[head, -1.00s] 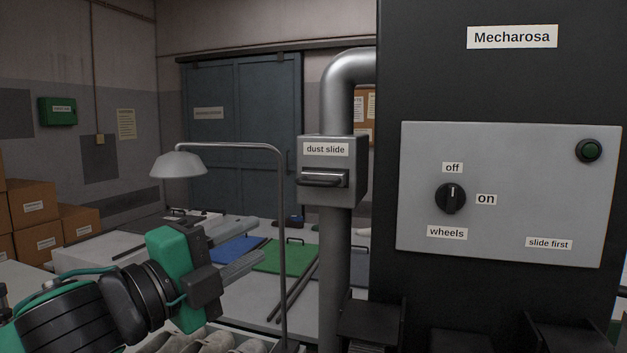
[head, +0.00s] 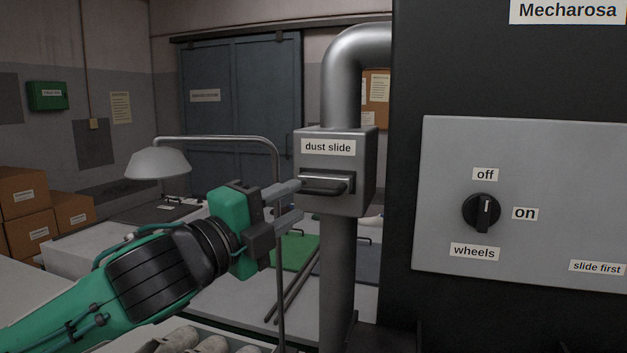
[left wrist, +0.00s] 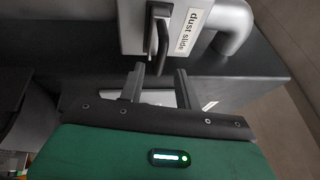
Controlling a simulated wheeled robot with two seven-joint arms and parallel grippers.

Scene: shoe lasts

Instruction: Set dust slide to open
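The dust slide (head: 355,170) is a grey metal box on a vertical duct pipe, with a white label. Its dark bar handle (head: 325,190) sticks out of a slot in the front face. My left gripper (head: 299,201) is open, just left of the handle and close to it. In the left wrist view, the handle (left wrist: 161,38) lies ahead of the two spread fingertips (left wrist: 159,71), roughly in line with the gap between them. The fingers do not appear closed on it. My right gripper is in neither view.
Right of the pipe stands a black machine with a grey panel (head: 450,245), a black wheels knob (head: 481,211) and a "slide first" label. A lamp (head: 158,163) on a bent post stands behind my left arm. Pale shoe lasts (head: 210,345) lie at the bottom.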

